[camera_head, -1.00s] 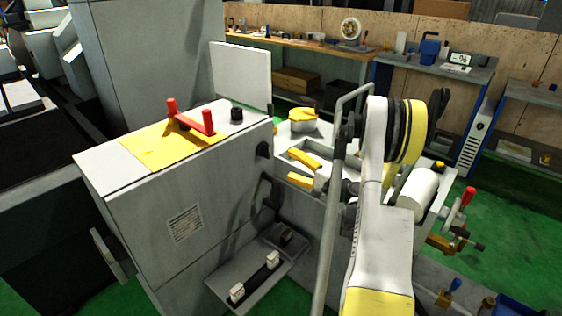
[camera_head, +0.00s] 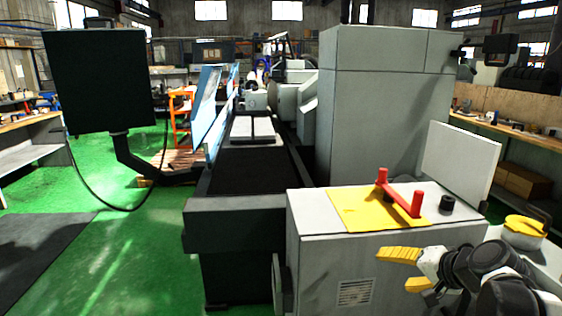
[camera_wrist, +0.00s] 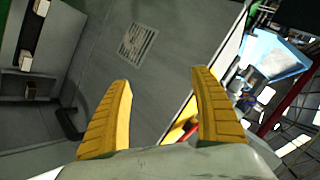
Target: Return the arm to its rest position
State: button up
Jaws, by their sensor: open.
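My gripper (camera_head: 402,269) shows at the lower right of the head view, in front of the grey machine cabinet. Its two yellow fingers stand apart and point left, with nothing between them. In the wrist view my gripper (camera_wrist: 163,115) is also spread and empty. Beyond its fingers the grey cabinet side with a vent grille (camera_wrist: 138,43) is seen at a tilt. My dark wrist and arm links reach in from the right edge of the head view. The rest of my arm is out of the picture.
A yellow-lidded round part (camera_head: 524,230) is at right. A dark control box (camera_head: 100,80) hangs at left. Green floor (camera_head: 130,255) is open at lower left.

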jog(key=s+a+n+g+h, duration=0.1)
jog(key=s+a+n, duration=0.3)
jog(key=s, duration=0.5)
jog(key=s+a+n+g+h, duration=0.1)
jog(key=s+a+n+h, duration=0.1)
jog(key=s+a, duration=0.4)
jog(key=s+n, duration=0.1)
jog(key=s, duration=0.2)
jog(key=shift+s+n, duration=0.25)
jog(key=shift+n, duration=0.15)
